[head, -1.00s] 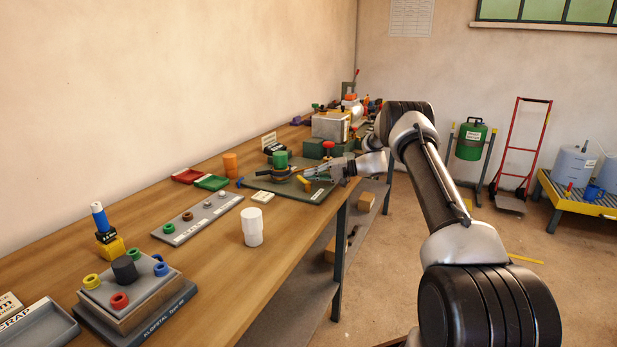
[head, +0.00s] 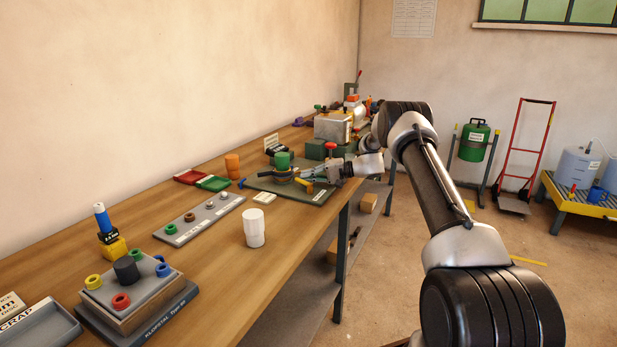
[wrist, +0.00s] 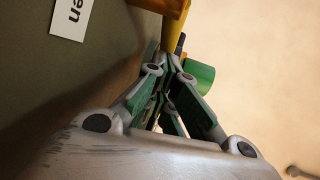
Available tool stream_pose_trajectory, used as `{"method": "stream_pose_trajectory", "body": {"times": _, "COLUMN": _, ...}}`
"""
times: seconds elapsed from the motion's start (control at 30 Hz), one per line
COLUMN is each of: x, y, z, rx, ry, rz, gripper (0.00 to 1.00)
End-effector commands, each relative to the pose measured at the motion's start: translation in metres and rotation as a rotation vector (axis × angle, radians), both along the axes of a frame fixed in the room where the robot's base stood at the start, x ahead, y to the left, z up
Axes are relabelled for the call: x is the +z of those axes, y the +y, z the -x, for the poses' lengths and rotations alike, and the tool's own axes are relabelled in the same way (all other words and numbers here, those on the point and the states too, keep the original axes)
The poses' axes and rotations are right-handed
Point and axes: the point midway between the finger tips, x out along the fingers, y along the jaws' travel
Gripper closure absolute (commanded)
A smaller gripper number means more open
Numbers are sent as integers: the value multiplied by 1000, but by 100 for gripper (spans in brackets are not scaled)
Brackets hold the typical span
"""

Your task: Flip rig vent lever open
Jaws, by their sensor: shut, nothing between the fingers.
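The rig is a dark green plate (head: 259,183) on the bench with a green cylinder (head: 283,160) on a dark round body. A yellow lever (head: 303,185) sticks out at the rig's near right side. My gripper (head: 312,174) is shut and empty, low over the plate's right part, close beside the lever. In the wrist view, the fingertips (wrist: 166,52) are just below the yellow-orange lever (wrist: 172,22); I cannot tell whether they touch it. A green cylinder (wrist: 199,77) shows behind the fingers. A white label (wrist: 72,17) ending in "en" lies at upper left.
A white cup (head: 254,229) and a grey tray of small rings (head: 202,221) stand nearer on the bench. Red and green trays (head: 205,181) and an orange cylinder (head: 232,165) lie left of the rig. A metal box (head: 332,127) stands behind it. The bench's right edge is close.

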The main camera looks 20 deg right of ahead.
Motion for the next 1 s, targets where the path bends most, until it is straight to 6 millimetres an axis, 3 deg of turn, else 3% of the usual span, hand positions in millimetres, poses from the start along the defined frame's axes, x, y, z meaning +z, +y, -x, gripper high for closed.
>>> {"method": "stream_pose_trajectory", "body": {"times": 0.03, "x": 0, "y": 10, "z": 1, "rx": 13, "ry": 2, "rz": -7, "gripper": 100}}
{"method": "stream_pose_trajectory", "body": {"times": 0.13, "x": 0, "y": 10, "z": 1, "rx": 13, "ry": 2, "rz": -7, "gripper": 100}}
{"method": "stream_pose_trajectory", "body": {"times": 0.37, "x": 2, "y": 0, "z": 5, "rx": 13, "ry": 2, "rz": -7, "gripper": 100}}
{"method": "stream_pose_trajectory", "body": {"times": 0.8, "x": 18, "y": -86, "z": 34, "rx": 1, "ry": 0, "rz": -3, "gripper": 100}}
{"method": "stream_pose_trajectory", "body": {"times": 1.0, "x": 22, "y": -108, "z": 42, "rx": 0, "ry": 0, "rz": -3, "gripper": 100}}
